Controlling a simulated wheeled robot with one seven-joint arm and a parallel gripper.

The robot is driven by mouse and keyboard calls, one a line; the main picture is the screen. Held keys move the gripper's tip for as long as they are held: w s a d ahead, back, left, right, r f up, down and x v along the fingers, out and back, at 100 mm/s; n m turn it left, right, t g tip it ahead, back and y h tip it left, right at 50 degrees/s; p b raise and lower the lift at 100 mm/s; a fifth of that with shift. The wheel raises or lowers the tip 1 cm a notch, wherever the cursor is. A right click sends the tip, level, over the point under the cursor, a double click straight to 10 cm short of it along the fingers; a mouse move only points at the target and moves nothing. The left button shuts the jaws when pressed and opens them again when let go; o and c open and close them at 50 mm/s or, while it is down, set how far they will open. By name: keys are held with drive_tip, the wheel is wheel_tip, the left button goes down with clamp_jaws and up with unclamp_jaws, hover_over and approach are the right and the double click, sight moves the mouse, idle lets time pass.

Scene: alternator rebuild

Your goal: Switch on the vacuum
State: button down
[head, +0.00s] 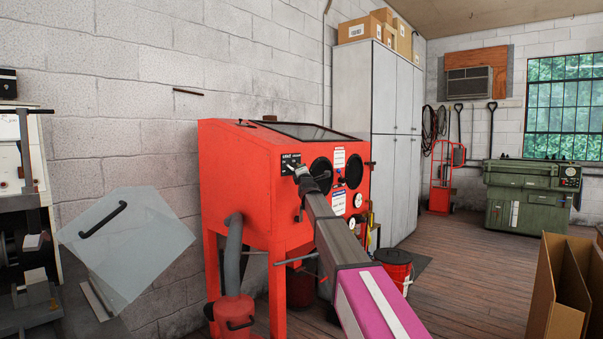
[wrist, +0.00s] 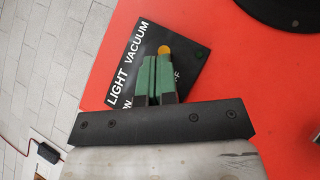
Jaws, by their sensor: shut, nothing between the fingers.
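A black switch plate (wrist: 125,62) with the words LIGHT, VACUUM and ON is fixed to the red blasting cabinet (head: 245,170). In the head view, the plate (head: 287,160) is at the cabinet's upper front, left of a round black glove port. My gripper (wrist: 152,60) is shut and empty, its green fingertips over the plate. A round orange-yellow spot (wrist: 164,50) shows just beyond the fingertips, near the word VACUUM. The fingers hide part of the plate, and I cannot tell whether they touch it. In the head view, my gripper (head: 302,172) is at the plate.
A red canister (head: 233,312) with a grey hose (head: 233,258) stands at the cabinet's left. A red bucket (head: 394,268) is at its right, before a tall grey locker (head: 405,150). Open cardboard boxes (head: 562,285) stand at the right. The wooden floor (head: 455,260) between is clear.

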drive_tip(key=shift+r, duration=0.55)
drive_tip(key=shift+d, duration=0.1)
drive_tip(key=v, duration=1)
drive_tip(key=shift+s+f, duration=0.15)
drive_tip(key=shift+s, duration=0.25)
